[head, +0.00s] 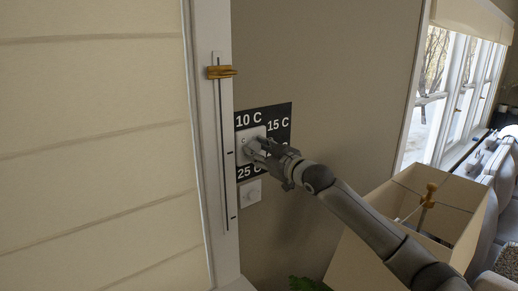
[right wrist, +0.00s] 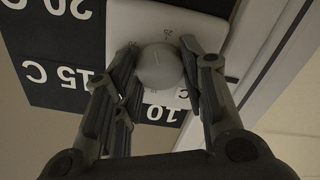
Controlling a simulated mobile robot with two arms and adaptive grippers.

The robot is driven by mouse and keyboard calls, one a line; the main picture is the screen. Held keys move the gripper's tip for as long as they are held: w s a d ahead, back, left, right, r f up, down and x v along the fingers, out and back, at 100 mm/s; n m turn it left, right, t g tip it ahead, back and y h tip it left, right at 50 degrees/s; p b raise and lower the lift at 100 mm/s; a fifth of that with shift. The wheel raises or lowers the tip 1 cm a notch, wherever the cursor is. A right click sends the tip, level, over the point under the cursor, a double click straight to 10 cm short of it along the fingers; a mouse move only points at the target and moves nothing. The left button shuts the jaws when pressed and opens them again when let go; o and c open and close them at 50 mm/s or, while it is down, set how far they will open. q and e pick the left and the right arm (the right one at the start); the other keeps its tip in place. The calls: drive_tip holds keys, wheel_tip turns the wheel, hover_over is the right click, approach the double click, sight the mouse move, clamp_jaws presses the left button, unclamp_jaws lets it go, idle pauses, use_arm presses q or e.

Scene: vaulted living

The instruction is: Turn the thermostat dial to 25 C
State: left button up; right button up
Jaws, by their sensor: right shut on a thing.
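The thermostat is a white wall plate (head: 246,137) on a black label panel (head: 281,112) marked 10 C, 15 C and 25 C in the head view. My right gripper (head: 258,146) reaches it from the right and covers part of the panel. In the right wrist view the round grey dial (right wrist: 160,66) sits on the white plate, upside down to me. The fingers of my right gripper (right wrist: 157,68) are on both sides of the dial and shut on it. The labels 10 C, 15 C and 20 C show there. The dial's exact setting is hard to read. My left gripper is not in view.
A smaller white wall plate (head: 250,193) is just below the panel. A white frame with a vertical rod and an orange slider (head: 221,72) stands close on the left.

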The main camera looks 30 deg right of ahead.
drive_tip(key=shift+f+m+p, duration=0.1)
drive_tip(key=shift+m+p, duration=0.45)
drive_tip(key=shift+m, duration=1.65)
drive_tip(key=o, duration=1.1)
drive_tip(key=shift+c, duration=0.2)
drive_tip(key=s, duration=1.2)
drive_tip(key=shift+d, duration=0.45)
